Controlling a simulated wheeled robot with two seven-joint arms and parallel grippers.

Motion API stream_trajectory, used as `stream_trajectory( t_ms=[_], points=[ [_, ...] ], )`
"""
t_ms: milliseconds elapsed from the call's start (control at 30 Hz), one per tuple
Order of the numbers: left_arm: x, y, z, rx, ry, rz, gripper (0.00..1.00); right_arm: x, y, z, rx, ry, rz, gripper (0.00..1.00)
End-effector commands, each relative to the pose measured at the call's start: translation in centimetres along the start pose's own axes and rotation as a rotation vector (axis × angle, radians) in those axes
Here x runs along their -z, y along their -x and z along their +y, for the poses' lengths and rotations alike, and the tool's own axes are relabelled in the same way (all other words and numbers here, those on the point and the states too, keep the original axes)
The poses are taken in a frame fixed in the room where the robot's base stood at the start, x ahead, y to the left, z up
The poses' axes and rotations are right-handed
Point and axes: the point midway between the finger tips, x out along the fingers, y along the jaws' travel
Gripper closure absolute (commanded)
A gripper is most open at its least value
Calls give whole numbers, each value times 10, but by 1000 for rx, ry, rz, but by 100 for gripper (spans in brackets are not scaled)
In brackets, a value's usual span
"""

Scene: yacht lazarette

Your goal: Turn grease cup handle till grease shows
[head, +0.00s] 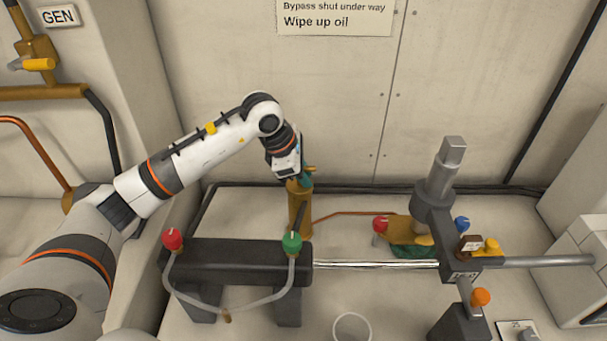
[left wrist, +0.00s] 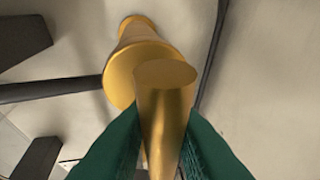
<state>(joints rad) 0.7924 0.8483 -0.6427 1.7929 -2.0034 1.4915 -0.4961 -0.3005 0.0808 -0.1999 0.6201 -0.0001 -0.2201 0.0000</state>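The brass grease cup (head: 299,208) stands upright behind the left end of the shaft, below the wall. Its brass handle (left wrist: 165,95) sticks out toward the left wrist camera, with the round cup body (left wrist: 128,68) behind it. My left gripper (head: 302,180) is at the top of the cup. In the left wrist view its green fingers (left wrist: 165,135) lie against both sides of the handle and look shut on it. No grease can be made out in either view. My right gripper is not in view.
A dark block with a red knob (head: 172,238), a green knob (head: 291,242) and a clear hose stands in front of the cup. A shiny shaft (head: 375,264) runs right to a grey post (head: 437,190). A clear round cup (head: 352,328) sits at the front.

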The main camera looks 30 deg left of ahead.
Motion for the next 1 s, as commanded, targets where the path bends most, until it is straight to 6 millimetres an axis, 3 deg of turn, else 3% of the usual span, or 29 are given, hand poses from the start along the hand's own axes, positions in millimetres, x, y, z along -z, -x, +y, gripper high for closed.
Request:
stream_trajectory(
  t_ms=[33,100,467,1000],
  points=[
    [0,1,-1,2,0,1,72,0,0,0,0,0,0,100],
    [0,1,-1,1,0,1,63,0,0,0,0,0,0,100],
    [0,6,0,0,0,2,63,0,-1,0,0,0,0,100],
    [0,105,-1,3,1,1,63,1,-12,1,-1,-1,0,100]
  ],
)
